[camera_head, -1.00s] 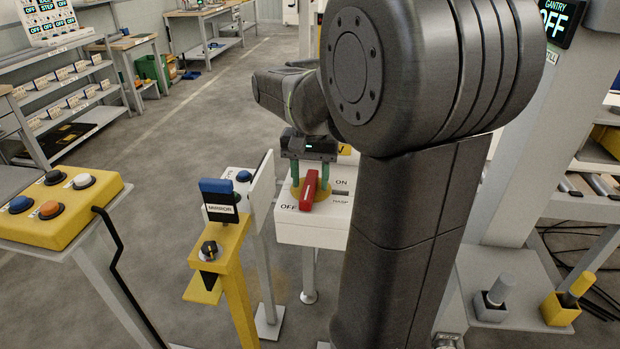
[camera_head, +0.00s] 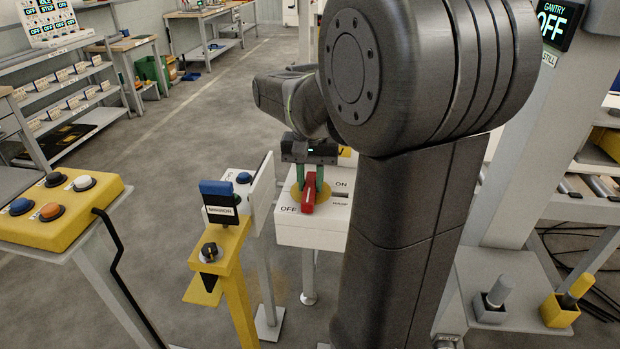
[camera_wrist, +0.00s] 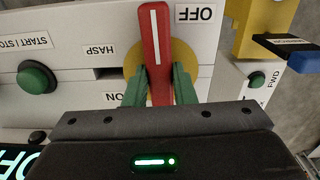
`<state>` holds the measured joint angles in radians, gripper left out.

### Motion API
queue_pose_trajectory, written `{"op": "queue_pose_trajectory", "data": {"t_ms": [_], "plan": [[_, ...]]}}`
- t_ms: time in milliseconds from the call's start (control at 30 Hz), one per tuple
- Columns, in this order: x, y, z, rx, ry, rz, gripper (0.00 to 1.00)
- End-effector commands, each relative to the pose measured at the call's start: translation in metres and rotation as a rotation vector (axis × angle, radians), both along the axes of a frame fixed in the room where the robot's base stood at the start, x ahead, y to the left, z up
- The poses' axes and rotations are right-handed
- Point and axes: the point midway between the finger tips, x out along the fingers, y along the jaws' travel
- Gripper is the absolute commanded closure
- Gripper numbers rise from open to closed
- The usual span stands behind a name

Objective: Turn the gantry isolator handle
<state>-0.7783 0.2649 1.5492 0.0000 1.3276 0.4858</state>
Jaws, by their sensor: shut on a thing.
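The isolator handle (camera_head: 309,193) is a red bar with a white stripe on a yellow round plate, on a white box (camera_head: 312,235) marked ON, OFF and HASP. In the head view its near end lies close to the OFF label. My gripper (camera_head: 309,178) is above the box with its green fingers shut on the red handle. In the wrist view the handle (camera_wrist: 155,50) stands between the two green fingers (camera_wrist: 158,85), with its free end beside the OFF label (camera_wrist: 200,13). The HASP slot (camera_wrist: 107,73) is to the left there.
A yellow post with a black knob and a blue-topped part (camera_head: 218,197) stands left of the box. A yellow button panel (camera_head: 62,210) is at far left. A display reading GANTRY OFF (camera_head: 552,22) is at upper right. A green START/STOP button (camera_wrist: 37,77) is beside the handle.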

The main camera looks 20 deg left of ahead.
Motion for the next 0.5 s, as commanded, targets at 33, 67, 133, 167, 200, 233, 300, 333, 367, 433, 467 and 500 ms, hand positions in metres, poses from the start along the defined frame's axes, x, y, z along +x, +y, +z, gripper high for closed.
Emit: {"op": "queue_pose_trajectory", "data": {"t_ms": [33, 67, 133, 167, 200, 233, 300, 333, 367, 433, 467, 500], "plan": [[0.0001, -0.0004, 0.0017, -0.001, 0.001, 0.021, 1.00], [0.0003, -0.0005, 0.0019, -0.001, 0.000, 0.038, 1.00], [0.0005, -0.0009, 0.0022, -0.001, 0.001, 0.082, 1.00], [0.0005, -0.0011, 0.0023, -0.001, 0.001, 0.104, 1.00], [0.0007, -0.0015, 0.0025, -0.001, 0.001, 0.136, 1.00], [0.0007, -0.0018, 0.0026, -0.001, 0.001, 0.161, 1.00], [0.0012, -0.0022, 0.0028, -0.001, 0.001, 0.223, 1.00], [0.0013, -0.0023, 0.0028, -0.001, 0.001, 0.251, 1.00], [0.0015, -0.0026, 0.0028, -0.001, 0.001, 0.279, 1.00], [0.0017, -0.0033, 0.0026, -0.001, 0.002, 0.347, 1.00], [0.0018, -0.0036, 0.0026, -0.001, 0.002, 0.375, 1.00], [0.0021, -0.0039, 0.0026, -0.001, 0.002, 0.413, 1.00]]}}
